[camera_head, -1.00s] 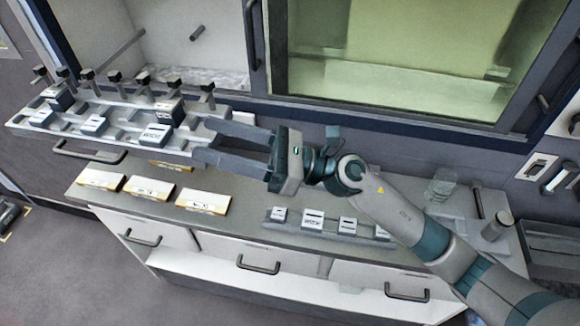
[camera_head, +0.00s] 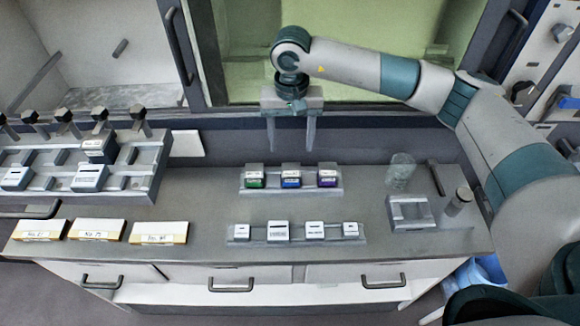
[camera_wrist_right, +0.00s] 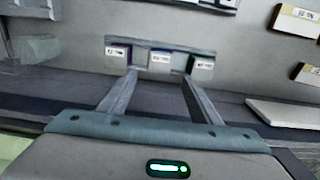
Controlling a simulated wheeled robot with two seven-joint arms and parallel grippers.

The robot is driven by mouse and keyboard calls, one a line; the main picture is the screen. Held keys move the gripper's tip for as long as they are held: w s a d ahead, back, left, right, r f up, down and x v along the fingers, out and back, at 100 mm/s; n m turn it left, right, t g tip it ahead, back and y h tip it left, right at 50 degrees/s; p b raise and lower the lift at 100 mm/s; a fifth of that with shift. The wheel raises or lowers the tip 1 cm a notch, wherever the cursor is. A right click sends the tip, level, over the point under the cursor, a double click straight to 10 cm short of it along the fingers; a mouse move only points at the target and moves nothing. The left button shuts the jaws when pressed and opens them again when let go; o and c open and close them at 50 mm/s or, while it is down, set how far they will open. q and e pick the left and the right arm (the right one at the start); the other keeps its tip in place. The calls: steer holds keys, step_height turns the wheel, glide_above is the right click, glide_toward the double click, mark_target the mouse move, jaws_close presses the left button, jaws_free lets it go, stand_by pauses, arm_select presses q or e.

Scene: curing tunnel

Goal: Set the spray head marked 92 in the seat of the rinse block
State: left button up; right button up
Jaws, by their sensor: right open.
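My right gripper (camera_head: 290,146) is open and empty, its fingers pointing down behind and above a small rack (camera_head: 336,187) of three dark blocks with coloured fronts: green (camera_head: 255,177), blue (camera_head: 291,177) and purple (camera_head: 327,176). The wrist view shows the gripper (camera_wrist_right: 160,85) facing these blocks, with their white labels too small to read. A front rack (camera_head: 258,239) holds several pale labelled blocks (camera_head: 278,231). I cannot read the mark 92 on any of them. I cannot tell for sure which fixture is the rinse block. My left gripper is not in view.
A stepped grey rack (camera_head: 146,188) with black knobs stands at the left. Several labelled cards (camera_head: 97,229) lie at the front left. A clear glass (camera_head: 401,170), a grey open frame (camera_head: 398,222) and an upright cylinder (camera_head: 459,201) stand at the right.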

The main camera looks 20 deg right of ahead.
mark_target(291, 170)
stand_by(0.4)
steer(key=shift+s+f, duration=0.1)
steer(key=shift+f, duration=0.6)
step_height(291, 170, down, 6)
steer(key=shift+r+b, duration=0.1)
steer(key=shift+b, duration=0.2)
steer(key=shift+f+b, duration=0.8)
steer(key=shift+b, duration=0.45)
steer(key=shift+f+b, duration=0.6)
steer(key=shift+b, duration=0.35)
steer(key=shift+c, duration=0.6)
steer(key=c, duration=1)
steer(key=shift+r, duration=3.05)
